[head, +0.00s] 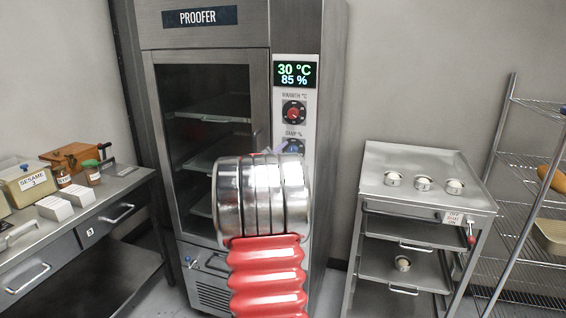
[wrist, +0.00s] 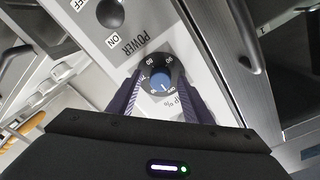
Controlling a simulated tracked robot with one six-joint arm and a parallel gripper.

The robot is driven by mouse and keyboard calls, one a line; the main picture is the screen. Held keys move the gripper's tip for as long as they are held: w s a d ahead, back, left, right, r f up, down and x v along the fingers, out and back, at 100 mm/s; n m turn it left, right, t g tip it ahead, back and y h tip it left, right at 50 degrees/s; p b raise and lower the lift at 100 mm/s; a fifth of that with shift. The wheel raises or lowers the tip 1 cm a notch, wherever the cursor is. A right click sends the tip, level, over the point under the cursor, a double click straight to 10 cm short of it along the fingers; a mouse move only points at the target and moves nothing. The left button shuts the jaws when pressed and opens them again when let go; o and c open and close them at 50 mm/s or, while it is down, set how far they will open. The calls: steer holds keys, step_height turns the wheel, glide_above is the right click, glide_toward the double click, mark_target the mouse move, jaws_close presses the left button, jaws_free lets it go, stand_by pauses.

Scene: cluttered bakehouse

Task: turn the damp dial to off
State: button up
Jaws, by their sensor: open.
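The damp dial is a black round dial with a blue centre (wrist: 160,82), on the proofer's control strip. In the wrist view it lies between the two dark fingers of my gripper (wrist: 159,70), which is open with one finger on each side. I cannot tell whether the fingers touch it. The dial's pointer setting is too small to read surely. In the head view the damp dial (head: 293,145) shows only partly, below the warmth dial, and my arm hides most of the gripper.
The proofer display (head: 295,73) reads 30 °C and 85 %. The red-centred warmth dial (head: 294,113) sits just above the damp dial. A black power knob (wrist: 110,13) is close by in the wrist view. A steel cart (head: 425,206) stands at right, a cluttered bench (head: 125,190) at left.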

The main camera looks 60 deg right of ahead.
steer(key=s+a, duration=0.1)
steer(key=a, duration=1.2)
steer(key=shift+a+f, duration=0.15)
steer(key=shift+a, duration=0.1)
